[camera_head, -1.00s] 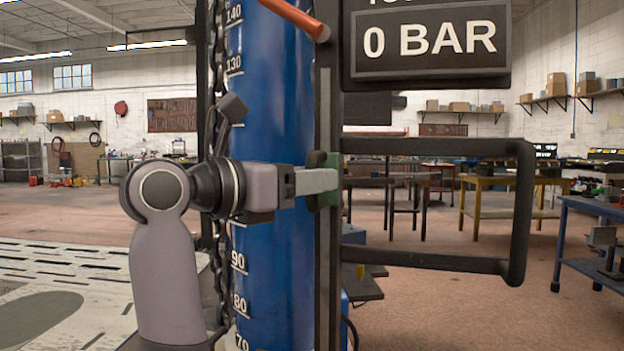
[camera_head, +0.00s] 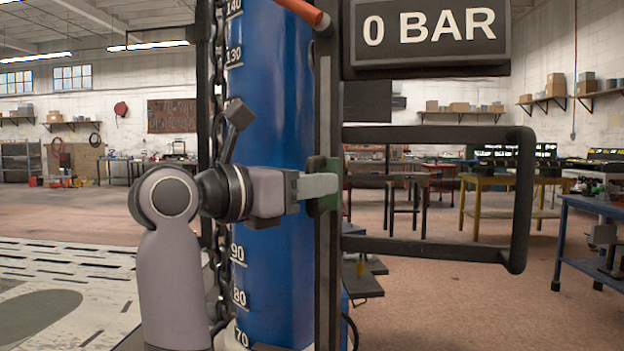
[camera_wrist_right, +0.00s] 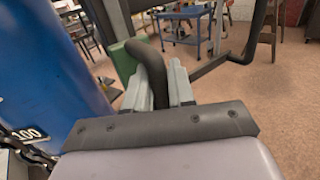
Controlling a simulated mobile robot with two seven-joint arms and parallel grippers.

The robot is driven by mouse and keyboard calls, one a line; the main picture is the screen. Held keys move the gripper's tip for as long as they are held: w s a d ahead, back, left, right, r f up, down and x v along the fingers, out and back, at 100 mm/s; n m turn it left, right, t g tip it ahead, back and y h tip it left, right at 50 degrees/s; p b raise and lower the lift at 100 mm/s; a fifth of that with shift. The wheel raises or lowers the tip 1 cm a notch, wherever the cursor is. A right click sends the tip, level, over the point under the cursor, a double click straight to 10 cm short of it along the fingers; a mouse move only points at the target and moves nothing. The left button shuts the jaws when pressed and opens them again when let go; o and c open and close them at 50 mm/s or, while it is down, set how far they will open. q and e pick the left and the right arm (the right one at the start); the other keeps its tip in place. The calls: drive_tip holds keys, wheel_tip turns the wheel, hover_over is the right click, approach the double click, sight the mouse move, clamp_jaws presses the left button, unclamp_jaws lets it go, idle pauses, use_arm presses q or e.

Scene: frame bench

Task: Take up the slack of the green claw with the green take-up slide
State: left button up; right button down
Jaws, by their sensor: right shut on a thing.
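A green block (camera_head: 334,172), which looks like the green take-up slide, sits on the dark vertical rail (camera_head: 325,260) beside the blue cylinder. My right gripper (camera_head: 325,186) reaches across the cylinder to it. In the right wrist view, the fingers (camera_wrist_right: 160,88) are shut on a dark curved handle (camera_wrist_right: 148,62) beside the green block (camera_wrist_right: 125,66). The fingers hide part of that handle. I cannot make out the green claw as a separate thing. My left gripper is not in view.
The blue cylinder (camera_head: 280,130) carries a white scale. A chain (camera_head: 217,90) hangs to its left. A sign reading 0 BAR (camera_head: 430,35) is above right. A black bar frame (camera_head: 522,200) juts right. Tables stand farther back.

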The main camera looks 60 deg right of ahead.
drive_tip(key=shift+f, duration=0.8)
drive_tip(key=c, duration=1.1)
unclamp_jaws()
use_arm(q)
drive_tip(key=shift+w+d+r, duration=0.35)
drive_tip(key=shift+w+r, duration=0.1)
use_arm(e)
drive_tip(key=shift+r, duration=0.1)
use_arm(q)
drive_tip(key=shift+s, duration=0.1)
use_arm(e)
drive_tip(key=v, duration=0.7)
